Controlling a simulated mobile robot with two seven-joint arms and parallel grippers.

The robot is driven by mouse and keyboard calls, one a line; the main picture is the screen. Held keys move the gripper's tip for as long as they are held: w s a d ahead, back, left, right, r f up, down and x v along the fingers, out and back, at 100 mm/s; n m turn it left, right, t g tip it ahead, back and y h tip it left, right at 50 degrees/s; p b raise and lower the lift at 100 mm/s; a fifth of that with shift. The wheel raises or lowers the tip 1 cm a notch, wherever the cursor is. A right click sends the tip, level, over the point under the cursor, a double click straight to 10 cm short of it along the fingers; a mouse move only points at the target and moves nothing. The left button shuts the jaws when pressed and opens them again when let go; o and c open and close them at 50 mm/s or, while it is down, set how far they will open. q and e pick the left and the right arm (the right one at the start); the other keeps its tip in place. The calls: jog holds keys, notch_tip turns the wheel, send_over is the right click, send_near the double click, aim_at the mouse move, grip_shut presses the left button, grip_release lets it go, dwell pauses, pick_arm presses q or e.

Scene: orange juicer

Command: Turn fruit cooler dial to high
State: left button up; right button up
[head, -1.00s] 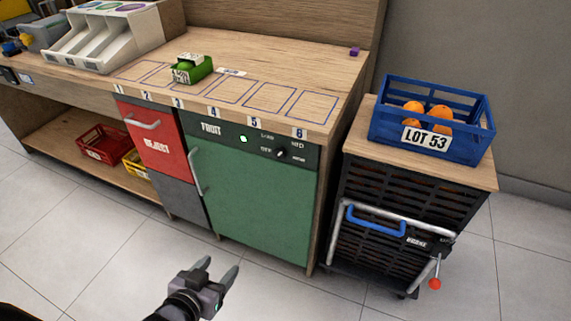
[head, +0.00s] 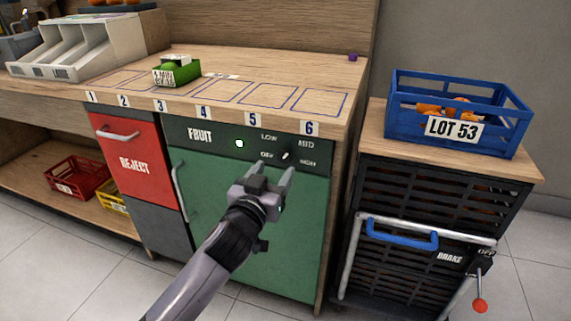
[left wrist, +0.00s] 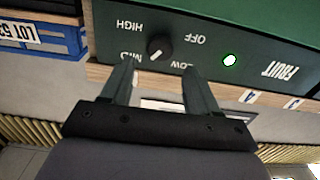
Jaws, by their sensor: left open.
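The green fruit cooler (head: 270,230) has a dark top panel marked FRUIT with a lit indicator (head: 239,143). Its small black dial (head: 285,156) sits among the labels OFF, LOW, MID and HIGH. In the left wrist view, which is upside down, the dial (left wrist: 158,45) has a pale mark that seems to lean towards MID, not HIGH. My left gripper (head: 272,174) is open and empty in front of the cooler, just below the dial in the head view. Its two fingers (left wrist: 160,70) point at the dial and look apart from it. My right gripper is not in view.
A red reject door (head: 135,165) is left of the cooler.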

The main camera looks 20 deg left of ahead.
aim_at(283, 157)
pick_arm(q)
jog(key=shift+w+d+b, duration=0.15)
jog(key=shift+w+b, duration=0.4)
jog(key=shift+w, duration=2.6)
jog(key=shift+c, duration=0.2)
jog(key=c, duration=0.9)
